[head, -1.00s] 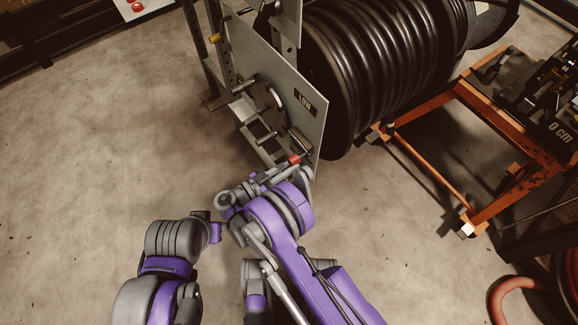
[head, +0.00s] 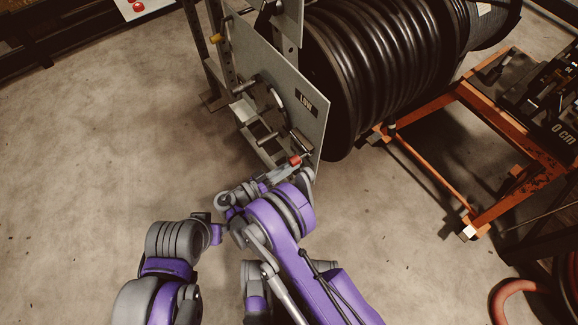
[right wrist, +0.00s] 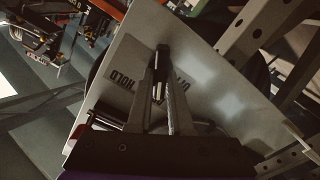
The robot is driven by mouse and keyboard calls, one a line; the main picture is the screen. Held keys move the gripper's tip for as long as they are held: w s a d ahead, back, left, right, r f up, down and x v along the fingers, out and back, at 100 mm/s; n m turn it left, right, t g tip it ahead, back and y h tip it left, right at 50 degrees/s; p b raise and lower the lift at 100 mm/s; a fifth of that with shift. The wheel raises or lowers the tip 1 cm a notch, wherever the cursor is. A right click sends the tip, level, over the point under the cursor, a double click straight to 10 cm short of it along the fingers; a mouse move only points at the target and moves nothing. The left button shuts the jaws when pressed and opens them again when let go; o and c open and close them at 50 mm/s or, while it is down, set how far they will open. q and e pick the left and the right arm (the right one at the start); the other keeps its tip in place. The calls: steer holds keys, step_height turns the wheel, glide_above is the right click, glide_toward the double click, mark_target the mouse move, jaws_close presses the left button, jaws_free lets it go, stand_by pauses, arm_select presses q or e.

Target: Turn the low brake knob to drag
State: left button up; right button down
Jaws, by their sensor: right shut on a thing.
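A pale upright plate (head: 268,72) on the reel stand carries a LOW label (head: 306,104). My right forearm reaches its lower edge, beside a small red part (head: 295,160). In the right wrist view, the plate (right wrist: 205,70) bears upside-down lettering that includes HOLD (right wrist: 128,84). My right gripper (right wrist: 161,54) is shut on a small dark piece in front of the plate, by its place the low brake knob. The fingers hide most of it, so I cannot read its setting. My left arm (head: 172,243) is folded at lower left; its fingers do not show.
A large reel of black hose (head: 375,60) stands behind the plate. An orange frame (head: 440,185) stands to the right, with a red hose (head: 515,287) at lower right. The floor at left is clear.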

steer(key=c, duration=0.8)
jaws_free()
